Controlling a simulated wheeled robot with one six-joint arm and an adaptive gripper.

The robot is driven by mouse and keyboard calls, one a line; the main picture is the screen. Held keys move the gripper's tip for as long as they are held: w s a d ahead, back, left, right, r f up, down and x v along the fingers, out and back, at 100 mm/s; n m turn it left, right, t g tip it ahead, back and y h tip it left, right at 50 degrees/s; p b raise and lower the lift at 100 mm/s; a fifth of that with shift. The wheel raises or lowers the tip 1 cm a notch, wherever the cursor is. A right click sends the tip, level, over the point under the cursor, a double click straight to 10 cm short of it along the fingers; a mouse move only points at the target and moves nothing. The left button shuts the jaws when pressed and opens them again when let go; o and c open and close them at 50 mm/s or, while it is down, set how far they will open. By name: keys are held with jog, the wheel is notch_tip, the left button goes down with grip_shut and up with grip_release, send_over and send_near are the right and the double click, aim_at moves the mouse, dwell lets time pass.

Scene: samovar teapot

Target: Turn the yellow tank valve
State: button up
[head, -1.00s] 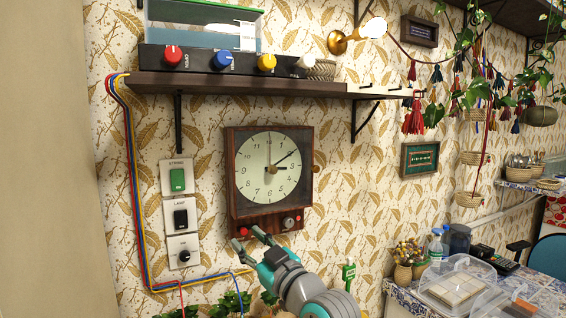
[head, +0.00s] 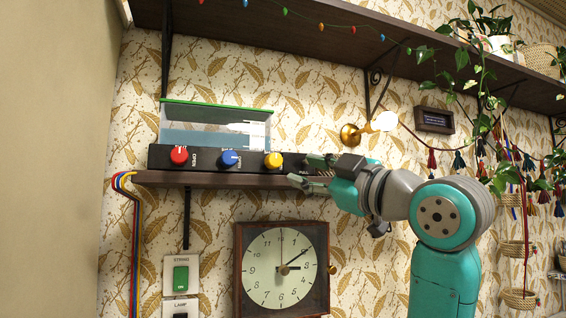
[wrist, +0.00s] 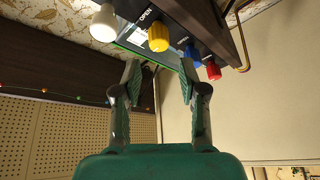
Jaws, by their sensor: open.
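The yellow tank valve (head: 273,160) is a round knob on the dark front panel below the glass tank (head: 215,124). It has a white mark on its face. My gripper (head: 303,171) is open and empty, just right of the yellow valve, with its fingers pointing left along the panel. In the wrist view, the yellow valve (wrist: 159,38) lies beyond the fingertips (wrist: 159,72), roughly between them and apart from them. An "OPEN" label shows beside it.
The blue knob (head: 229,159) and red knob (head: 179,155) sit left of the yellow one. The white knob (wrist: 104,22) is near one finger in the wrist view; my gripper hides it in the head view. The shelf (head: 220,179) runs below; a lit bulb (head: 384,121) is right.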

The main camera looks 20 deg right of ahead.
aim_at(279, 162)
jog(key=x, duration=1)
jog(key=shift+w+a+r, duration=0.1)
jog(key=shift+w+r, duration=0.1)
jog(key=shift+w, duration=0.15)
grip_shut()
